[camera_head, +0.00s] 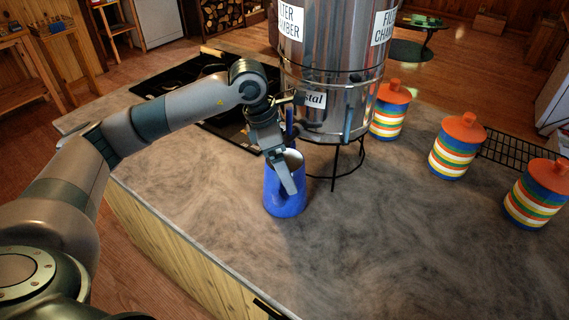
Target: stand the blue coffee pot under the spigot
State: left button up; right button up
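The blue coffee pot (284,201) stands upright on the counter, just in front and to the left of the steel water filter (330,70). Its open top shows a pale inside. My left gripper (285,176) reaches down over the pot from above, with a finger across its near side. The finger hides part of the rim and wall, so I cannot tell whether it grips the pot. A blue lever (289,125) shows behind the gripper, and another blue lever (347,130) is on the filter's front. The spigot outlet above the pot is largely hidden. My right gripper is not in view.
The filter stands on a black wire stand (334,175) close to the pot. Several striped canisters with orange lids (457,146) line the right side. A dark stove top (185,75) lies behind my arm. The front right of the counter (400,250) is clear.

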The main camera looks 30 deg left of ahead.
pick_arm(q)
jog(key=b+v, duration=0.3)
jog(key=v, duration=0.9)
